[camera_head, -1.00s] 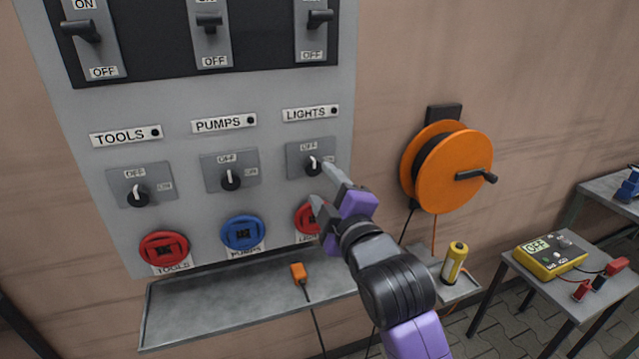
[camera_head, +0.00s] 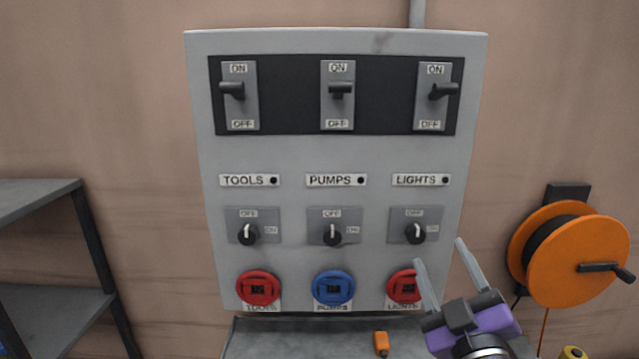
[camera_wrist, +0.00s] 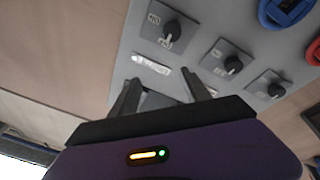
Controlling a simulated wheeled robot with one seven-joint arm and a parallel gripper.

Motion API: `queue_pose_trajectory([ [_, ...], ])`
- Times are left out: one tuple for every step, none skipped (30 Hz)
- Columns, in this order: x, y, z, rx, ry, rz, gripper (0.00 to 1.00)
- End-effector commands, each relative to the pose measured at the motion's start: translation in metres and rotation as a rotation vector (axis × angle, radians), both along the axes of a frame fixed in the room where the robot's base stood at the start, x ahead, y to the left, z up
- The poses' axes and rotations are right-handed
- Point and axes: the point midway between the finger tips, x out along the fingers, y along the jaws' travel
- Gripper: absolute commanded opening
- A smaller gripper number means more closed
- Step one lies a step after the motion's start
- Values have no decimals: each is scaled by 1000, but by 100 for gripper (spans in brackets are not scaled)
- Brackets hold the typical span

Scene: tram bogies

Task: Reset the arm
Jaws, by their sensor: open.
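My gripper (camera_head: 448,270) is open and empty in front of the lower right of a grey switch panel (camera_head: 290,155). Its two fingers point up and stand apart. One finger is in front of the red LIGHTS socket (camera_head: 401,285) and hides part of it. The LIGHTS rotary switch (camera_head: 414,232) is just above and left of the fingertips, its pointer up toward OFF. In the wrist view the open fingers (camera_wrist: 165,90) show with nothing between them but the panel (camera_wrist: 118,75) behind.
TOOLS (camera_head: 247,234) and PUMPS (camera_head: 332,234) rotary switches also point up. An orange cable reel (camera_head: 600,255) hangs at the right. A shelf rack (camera_head: 92,235) stands at the left. An orange plug (camera_head: 381,343) lies on the ledge (camera_head: 290,340) below the panel.

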Motion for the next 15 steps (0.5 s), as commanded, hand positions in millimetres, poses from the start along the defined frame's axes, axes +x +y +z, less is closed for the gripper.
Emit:
queue_pose_trajectory([
  [-11,0,-12,50,0,10,55],
  [-18,0,-16,81,-4,15,55],
  [-28,0,-24,123,-8,22,55],
  [-36,0,-31,156,-9,27,55],
  [-44,0,-37,189,-11,32,55],
  [-56,0,-47,233,-10,38,55],
  [-65,0,-54,267,-10,44,55],
  [-75,0,-61,299,-8,48,55],
  [-88,0,-70,339,-5,52,55],
  [-98,-1,-77,368,-2,55,55],
  [-108,0,-83,395,1,59,55],
  [-121,-1,-92,430,7,62,55],
  [-131,-1,-98,455,12,63,55],
  [-141,-1,-104,480,18,65,55],
  [-154,-1,-112,509,26,66,55],
])
